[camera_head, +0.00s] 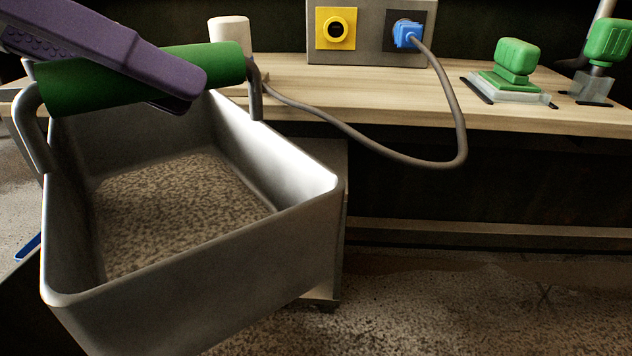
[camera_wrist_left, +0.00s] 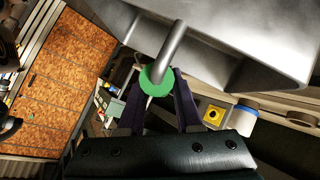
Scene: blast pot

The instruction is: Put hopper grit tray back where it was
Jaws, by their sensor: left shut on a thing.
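The hopper grit tray (camera_head: 200,275) is a deep metal bin with speckled grit (camera_head: 170,210) on its floor. It fills the left of the head view, held in front of the workbench. Its green handle (camera_head: 80,86) runs across the top on two bent metal brackets. My left gripper (camera_head: 185,95), with purple fingers, is shut on the green handle. In the left wrist view the handle's round green end (camera_wrist_left: 156,80) sits between the fingers, with the metal tray (camera_wrist_left: 225,35) beyond. What lies directly under the tray is hidden. My right gripper is not in view.
A wooden bench (camera_head: 390,100) runs behind the tray. On it are a grey panel (camera_head: 370,45) with a yellow socket (camera_head: 336,29) and a blue plug (camera_head: 406,33), whose cable hangs over the front edge. A white cylinder (camera_head: 230,32) and green-handled tools (camera_head: 514,62) also stand there. Open floor (camera_head: 500,310) lies right.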

